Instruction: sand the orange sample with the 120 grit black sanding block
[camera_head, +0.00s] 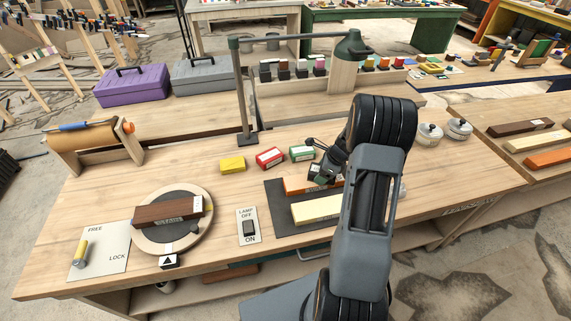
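The orange sample (297,186) lies on a dark mat (281,210) near the middle of the bench, behind a pale cream sample. My arm hides its right part. A black block (315,173) with a small pale label is at the tip of my gripper (325,168), over the orange sample. My gripper appears shut on this block, though the fingers are small and partly covered by the arm. I cannot tell whether the block touches the sample. The label's grit number is too small to read.
Yellow (233,164), red (269,158) and green (302,153) blocks stand behind the mat. A lamp post (242,95) rises behind them. A lamp switch (248,227), a turntable (205,225) with a brown sample and a FREE/LOCK plate (101,251) are left.

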